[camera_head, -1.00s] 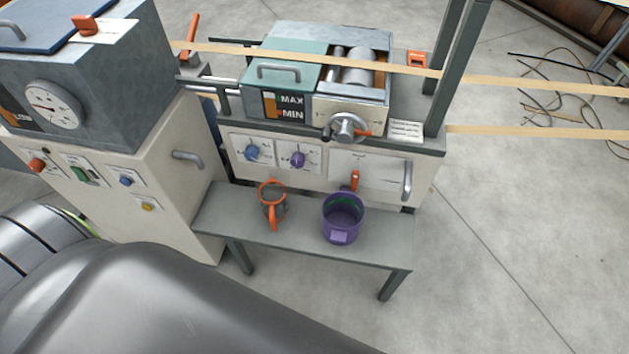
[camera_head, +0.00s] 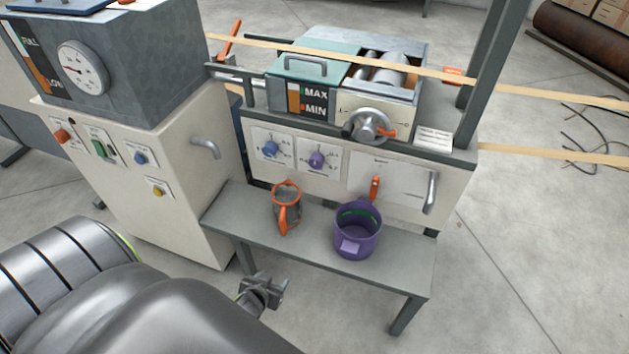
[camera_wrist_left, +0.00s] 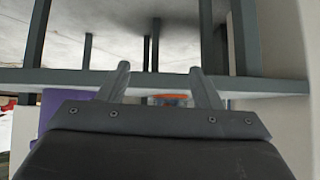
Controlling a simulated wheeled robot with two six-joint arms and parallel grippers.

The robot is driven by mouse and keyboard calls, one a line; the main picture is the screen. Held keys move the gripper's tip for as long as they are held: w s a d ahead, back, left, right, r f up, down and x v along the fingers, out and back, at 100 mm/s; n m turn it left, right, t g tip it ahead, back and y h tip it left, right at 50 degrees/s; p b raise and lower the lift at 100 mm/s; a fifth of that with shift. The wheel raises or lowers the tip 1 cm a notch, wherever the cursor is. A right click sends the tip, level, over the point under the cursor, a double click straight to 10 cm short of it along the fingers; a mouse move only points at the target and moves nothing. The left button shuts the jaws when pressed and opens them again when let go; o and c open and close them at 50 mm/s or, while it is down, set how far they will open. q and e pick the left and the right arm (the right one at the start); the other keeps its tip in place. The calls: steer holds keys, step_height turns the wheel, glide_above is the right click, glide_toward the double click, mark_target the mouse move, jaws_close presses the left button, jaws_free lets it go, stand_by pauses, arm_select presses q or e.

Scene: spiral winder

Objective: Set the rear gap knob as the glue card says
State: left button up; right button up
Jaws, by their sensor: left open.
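On the front panel of the glue unit are a blue knob (camera_head: 271,149) and a purple knob (camera_head: 317,160), each on a white dial plate. A metal handwheel (camera_head: 367,125) with an orange handle is above them. I cannot tell which is the rear gap knob. A small white card (camera_head: 434,138) lies at the right of the unit's ledge; its print is too small to read. My left gripper (camera_head: 264,290) is low, in front of the bench and apart from the knobs. Its two fingers are apart and empty in the left wrist view (camera_wrist_left: 160,82). My right gripper is not in view.
A grey bench (camera_head: 228,211) stands before the panel, carrying an orange-rimmed jug (camera_head: 286,206) and a purple pot (camera_head: 357,231). A grey handle (camera_head: 431,192) sticks out at the panel's right. The gauge cabinet (camera_head: 150,130) stands left. Paper strips (camera_head: 535,94) cross above.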

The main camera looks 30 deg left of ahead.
arm_select(q)
steer(key=w+r+n+t+b, duration=0.1)
steer(key=w+r+t+b, duration=0.35)
steer(key=w+r, duration=0.3)
steer(key=n+t+y+b, duration=0.1)
steer(key=n+t+b, duration=0.1)
steer(key=t+b, duration=0.3)
glide_toward(315, 166)
steer(key=shift+g, duration=0.45)
steer(key=x, duration=0.5)
steer(key=b+x, duration=0.1)
steer(key=x, duration=0.1)
steer(key=shift+w+r, duration=0.4)
steer(key=shift+w+a, duration=0.1)
steer(key=shift+w, duration=0.35)
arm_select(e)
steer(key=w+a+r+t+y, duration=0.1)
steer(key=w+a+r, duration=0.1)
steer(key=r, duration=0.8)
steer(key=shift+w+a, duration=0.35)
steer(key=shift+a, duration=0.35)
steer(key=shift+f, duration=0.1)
arm_select(q)
steer(key=c, duration=1)
